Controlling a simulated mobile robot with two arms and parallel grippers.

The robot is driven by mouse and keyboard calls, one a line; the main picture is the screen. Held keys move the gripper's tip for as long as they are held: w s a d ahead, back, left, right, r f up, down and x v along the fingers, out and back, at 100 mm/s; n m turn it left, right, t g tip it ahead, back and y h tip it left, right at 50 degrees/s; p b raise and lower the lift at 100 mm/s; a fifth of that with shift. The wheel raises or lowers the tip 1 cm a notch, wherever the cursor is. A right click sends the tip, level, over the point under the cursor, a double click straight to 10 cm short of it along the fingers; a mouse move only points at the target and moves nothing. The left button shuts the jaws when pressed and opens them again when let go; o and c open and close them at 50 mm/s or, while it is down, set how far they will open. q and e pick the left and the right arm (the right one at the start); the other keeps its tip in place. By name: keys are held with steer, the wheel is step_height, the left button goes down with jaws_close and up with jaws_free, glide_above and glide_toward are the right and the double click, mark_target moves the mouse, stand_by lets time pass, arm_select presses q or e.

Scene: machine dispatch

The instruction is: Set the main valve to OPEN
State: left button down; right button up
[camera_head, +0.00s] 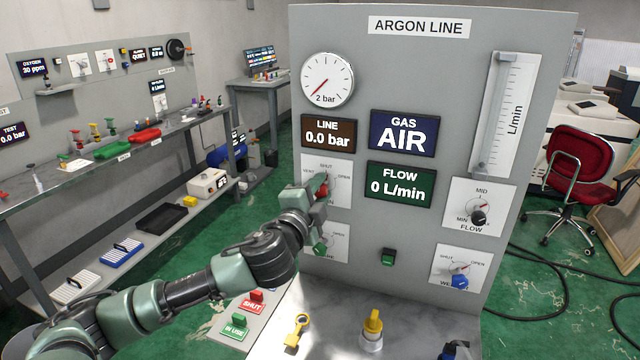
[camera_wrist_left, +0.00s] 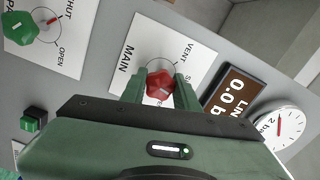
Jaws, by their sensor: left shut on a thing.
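The main valve is a red knob (camera_wrist_left: 160,86) on a white plate marked MAIN (camera_wrist_left: 133,52) in the left wrist view. In the head view its plate (camera_head: 341,196) sits under the LINE display and carries VENT, SHUT and OPEN marks. My left gripper (camera_wrist_left: 162,80) is shut on the red knob, one finger on each side; it also shows in the head view (camera_head: 320,186), covering part of the plate. I cannot tell which mark the knob points to. The LINE display (camera_head: 328,132) reads 0.0 bar. My right gripper is not in view.
A plate with a green knob (camera_head: 320,248) is just below the main valve. The GAS display (camera_head: 403,133) reads AIR and the FLOW display (camera_head: 400,184) reads 0 L/min. A yellow-topped fitting (camera_head: 372,325) and a yellow key-like tag (camera_head: 297,333) are on the bench below.

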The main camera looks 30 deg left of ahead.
arm_select(q)
steer(key=m+p, duration=0.3)
steer(key=m, duration=0.2)
steer(key=shift+r+m, duration=0.1)
steer(key=shift+m, duration=0.2)
steer(key=shift+m+p, duration=1.1)
steer(key=shift+m, duration=0.9)
steer(key=shift+f, duration=0.2)
steer(key=c, duration=1.1)
jaws_free()
steer(key=shift+o, duration=0.2)
